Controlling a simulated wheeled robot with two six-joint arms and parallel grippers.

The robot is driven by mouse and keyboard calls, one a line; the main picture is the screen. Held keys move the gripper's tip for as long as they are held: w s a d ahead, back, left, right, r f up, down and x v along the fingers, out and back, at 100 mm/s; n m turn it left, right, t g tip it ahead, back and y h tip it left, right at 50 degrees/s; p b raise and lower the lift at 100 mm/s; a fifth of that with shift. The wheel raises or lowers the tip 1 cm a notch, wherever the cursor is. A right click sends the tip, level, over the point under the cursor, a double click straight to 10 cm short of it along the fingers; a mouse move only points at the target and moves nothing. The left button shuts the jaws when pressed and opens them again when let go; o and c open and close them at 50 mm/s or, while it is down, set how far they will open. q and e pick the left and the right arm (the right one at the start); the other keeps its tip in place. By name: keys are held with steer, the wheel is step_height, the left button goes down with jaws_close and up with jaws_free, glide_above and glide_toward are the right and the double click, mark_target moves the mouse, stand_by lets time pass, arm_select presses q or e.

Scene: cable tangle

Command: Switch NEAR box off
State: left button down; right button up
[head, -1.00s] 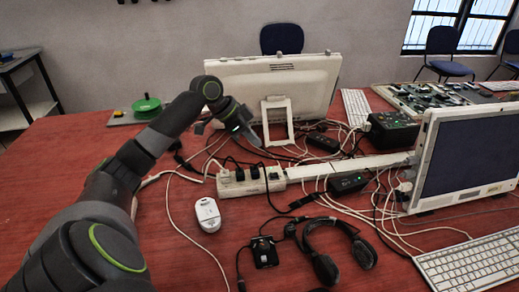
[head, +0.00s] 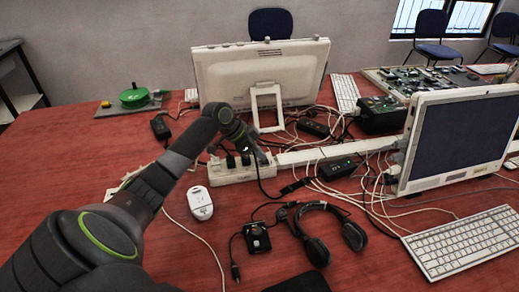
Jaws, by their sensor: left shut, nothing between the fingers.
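The white power box (head: 228,178) with black plugs lies mid-table in front of the back monitor; it appears to be the near box. My left gripper (head: 261,158) is shut and empty, with its fingertips at the box's right end. Whether they touch it I cannot tell. The switch at that end is hidden behind the gripper. A long white strip (head: 330,153) runs on from there to the right. My right gripper is not in view.
A white mouse (head: 200,202), a small black device (head: 257,238) and a headset (head: 318,236) lie in front. Loose cables spread around the box. The right monitor (head: 460,138) and a keyboard (head: 465,244) stand at right.

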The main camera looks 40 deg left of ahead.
arm_select(q)
steer(key=shift+s+a+f+h, duration=0.1)
steer(key=shift+s+f+h, duration=0.05)
steer(key=shift+f+h, duration=0.2)
steer(key=shift+t, duration=0.3)
steer(key=shift+s, duration=0.1)
steer(key=shift+r, duration=0.1)
steer(key=shift+w+d, duration=0.2)
steer(key=shift+w+d+r, duration=0.15)
steer(key=shift+w+d, duration=0.2)
steer(key=shift+w, duration=0.2)
steer(key=shift+s, duration=0.1)
